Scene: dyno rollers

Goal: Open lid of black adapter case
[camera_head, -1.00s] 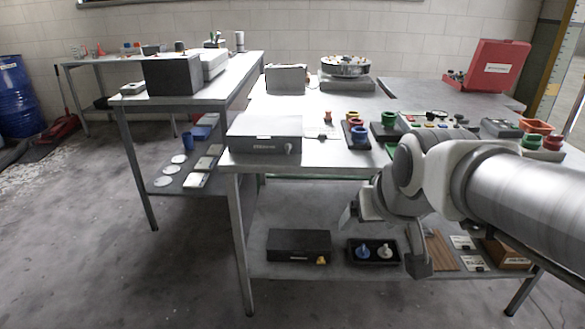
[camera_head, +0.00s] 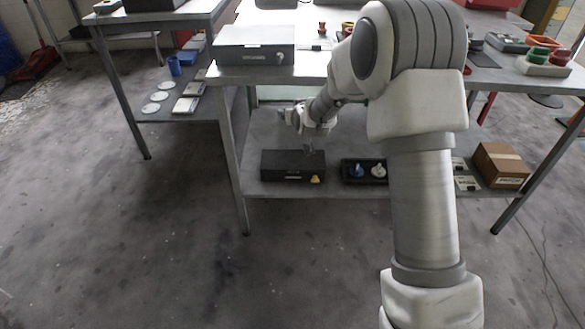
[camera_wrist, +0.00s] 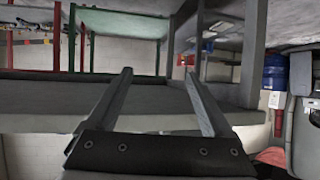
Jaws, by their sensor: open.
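The black case (camera_head: 293,166) is a long, low, dark box on the lower shelf of the middle table. It has a pale label on its front and a small yellow piece at its front right corner. Its lid looks closed. My gripper (camera_head: 300,132) is beneath the tabletop, just above and behind the case, and looks apart from it. In the wrist view my gripper (camera_wrist: 158,74) shows two spread fingers with nothing between them. The case cannot be made out in the wrist view.
A black tray (camera_head: 348,179) with a blue and a white piece stands right of the case. A cardboard box (camera_head: 500,165) is farther right. A grey case (camera_head: 254,47) sits on the tabletop above. The shelf edge in front of the black case is clear.

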